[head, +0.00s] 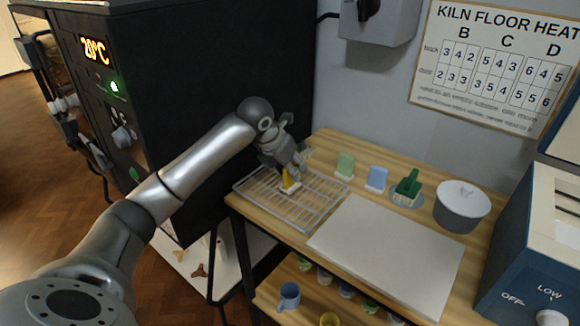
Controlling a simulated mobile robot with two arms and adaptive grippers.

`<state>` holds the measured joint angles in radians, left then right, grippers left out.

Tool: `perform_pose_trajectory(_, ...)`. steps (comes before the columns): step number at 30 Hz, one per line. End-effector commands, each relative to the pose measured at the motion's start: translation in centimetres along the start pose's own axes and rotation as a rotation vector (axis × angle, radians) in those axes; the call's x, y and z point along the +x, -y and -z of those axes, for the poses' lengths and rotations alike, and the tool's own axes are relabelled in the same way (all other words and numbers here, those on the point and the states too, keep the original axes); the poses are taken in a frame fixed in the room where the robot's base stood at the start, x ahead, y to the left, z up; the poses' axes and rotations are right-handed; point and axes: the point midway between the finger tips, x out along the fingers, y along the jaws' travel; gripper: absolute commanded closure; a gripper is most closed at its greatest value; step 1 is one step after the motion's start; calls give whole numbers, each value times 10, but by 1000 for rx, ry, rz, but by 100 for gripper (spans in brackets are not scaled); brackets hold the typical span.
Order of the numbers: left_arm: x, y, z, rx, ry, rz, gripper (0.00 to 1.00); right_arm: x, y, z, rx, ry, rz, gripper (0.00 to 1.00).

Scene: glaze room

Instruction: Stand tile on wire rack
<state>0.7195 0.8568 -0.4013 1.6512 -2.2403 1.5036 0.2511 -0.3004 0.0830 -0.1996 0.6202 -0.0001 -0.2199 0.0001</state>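A small yellow tile (287,180) with a pale foot is at the wire rack (318,207), towards the rack's back middle. It looks roughly upright, with its lower end at the wires; the view is too small to tell whether it bears on them. My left gripper (289,170) points down right over the tile, and its fingers hide the tile's upper part. I cannot tell whether the fingers are closed on it or apart. My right gripper is not in view.
A pale green tile (345,166) and a blue tile (377,178) stand right of the rack. A bare white board (388,255) lies in front. A black kiln (200,90) rises left.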

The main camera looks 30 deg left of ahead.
Motion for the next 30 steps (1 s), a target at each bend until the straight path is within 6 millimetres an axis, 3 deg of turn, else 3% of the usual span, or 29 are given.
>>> perform_pose_trajectory(8,-10,0,-2,1,3,-1,65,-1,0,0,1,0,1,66)
perform_pose_trajectory(21,-98,-1,-2,2,4,-3,65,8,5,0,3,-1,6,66)
perform_pose_trajectory(30,-122,0,-1,0,0,0,65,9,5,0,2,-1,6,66)
